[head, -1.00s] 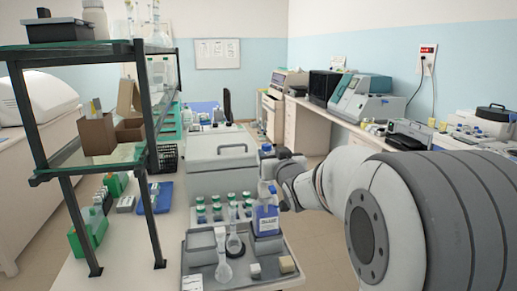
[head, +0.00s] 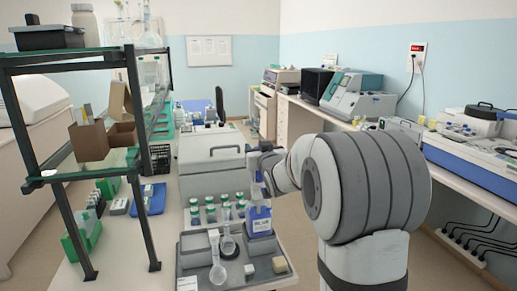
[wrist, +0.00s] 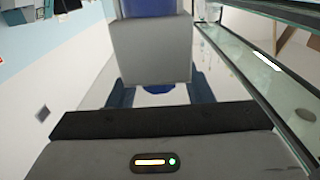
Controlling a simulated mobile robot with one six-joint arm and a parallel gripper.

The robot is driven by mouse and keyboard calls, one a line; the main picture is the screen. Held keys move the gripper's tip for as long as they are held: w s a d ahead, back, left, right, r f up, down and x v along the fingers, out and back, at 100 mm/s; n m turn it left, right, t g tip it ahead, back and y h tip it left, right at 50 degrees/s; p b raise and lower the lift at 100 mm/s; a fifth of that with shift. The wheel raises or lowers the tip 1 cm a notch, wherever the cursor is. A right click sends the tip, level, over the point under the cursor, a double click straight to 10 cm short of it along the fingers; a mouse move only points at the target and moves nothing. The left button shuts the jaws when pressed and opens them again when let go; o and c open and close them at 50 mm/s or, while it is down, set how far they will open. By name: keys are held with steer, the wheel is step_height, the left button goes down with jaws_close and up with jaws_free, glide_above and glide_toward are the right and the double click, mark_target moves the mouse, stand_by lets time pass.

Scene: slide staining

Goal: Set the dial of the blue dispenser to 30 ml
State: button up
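The blue dispenser (head: 258,218) stands upright on the grey tray (head: 197,270), with a blue lower body and a pale upper part. My gripper (head: 262,165) is at its upper part, coming from the right, and hides some of it. In the wrist view, a grey block with a blue top, likely the dispenser's head (wrist: 150,48), is just ahead of my gripper (wrist: 160,92). A small round blue part, likely the dial (wrist: 158,89), shows between the two dark blue fingers. The fingers are apart, with gaps beside it. The dial's scale is not readable.
Flasks (head: 218,262) and small blocks (head: 279,264) stand on the tray, close to the dispenser. Green-capped bottles (head: 210,209) are behind it. A large grey box (head: 208,165) stands further back. A dark-framed shelf (head: 140,150) rises at left.

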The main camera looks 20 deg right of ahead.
steer(key=c, duration=0.9)
steer(key=shift+d+r+n+y+p, duration=0.1)
steer(key=shift+n+y+p, duration=0.3)
steer(key=shift+y, duration=0.2)
steer(key=n+y+p, duration=0.2)
steer(key=y, duration=0.1)
steer(key=n+g+y+p, duration=0.1)
steer(key=y+p, duration=0.1)
steer(key=y, duration=0.1)
steer(key=shift+r+n+g, duration=0.15)
steer(key=shift+n+g, duration=0.15)
steer(key=shift+n, duration=0.1)
steer(key=n+g+y+p, duration=0.4)
steer(key=y, duration=0.2)
steer(key=shift+n, duration=0.4)
steer(key=n+g+y+p, duration=0.1)
steer(key=g, duration=0.1)
steer(key=n+g+y, duration=0.1)
steer(key=n+g, duration=0.1)
steer(key=n+g+y+p, duration=0.1)
steer(key=g, duration=0.1)
steer(key=shift+f+y+p, duration=0.25)
steer(key=shift+y+p, duration=0.05)
steer(key=shift+n+g+y, duration=0.6)
steer(key=shift+n+g, duration=1.5)
steer(key=shift+g, duration=1.1)
